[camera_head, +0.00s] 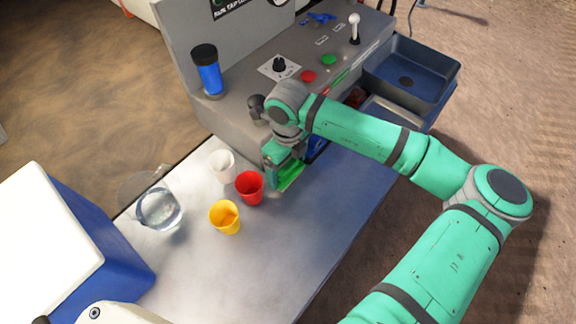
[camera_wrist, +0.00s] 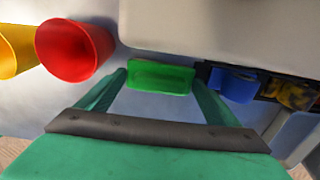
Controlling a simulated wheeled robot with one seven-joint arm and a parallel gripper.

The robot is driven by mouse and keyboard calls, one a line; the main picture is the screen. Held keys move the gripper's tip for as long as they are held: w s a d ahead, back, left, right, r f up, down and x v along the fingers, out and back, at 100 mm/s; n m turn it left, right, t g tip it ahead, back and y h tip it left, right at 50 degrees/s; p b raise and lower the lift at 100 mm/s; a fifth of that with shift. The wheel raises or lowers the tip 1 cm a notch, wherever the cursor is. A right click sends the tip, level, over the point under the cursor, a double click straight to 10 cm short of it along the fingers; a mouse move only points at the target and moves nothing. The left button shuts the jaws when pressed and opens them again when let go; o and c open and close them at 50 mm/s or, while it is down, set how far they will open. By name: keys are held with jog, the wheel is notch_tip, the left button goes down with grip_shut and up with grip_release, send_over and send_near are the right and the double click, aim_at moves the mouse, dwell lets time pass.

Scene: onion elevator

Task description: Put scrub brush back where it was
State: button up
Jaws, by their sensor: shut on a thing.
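My gripper (camera_head: 282,168) is over the table, close to the front of the grey console. It is shut on a green block-like thing, which I take to be the scrub brush (camera_head: 291,177). In the wrist view the green scrub brush (camera_wrist: 160,76) sits between the two fingertips, beside the console's edge. Its underside and any bristles are hidden, and I cannot tell whether it touches the table. To the right of the brush, the wrist view shows a dark slot holding a blue thing (camera_wrist: 236,84) and a yellow thing (camera_wrist: 291,95).
Red (camera_head: 250,187), yellow (camera_head: 225,217) and white (camera_head: 222,166) cups stand left of my gripper, the red one close. A clear pitcher (camera_head: 159,209) stands farther left. The console (camera_head: 235,118) carries a blue jar (camera_head: 208,72). The table's front is clear.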

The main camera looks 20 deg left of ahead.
aim_at(288, 167)
jog(key=shift+f, duration=0.15)
jog(key=o, duration=0.9)
jog(key=shift+s, duration=0.1)
notch_tip(288, 167, up, 12)
dwell(0.6)
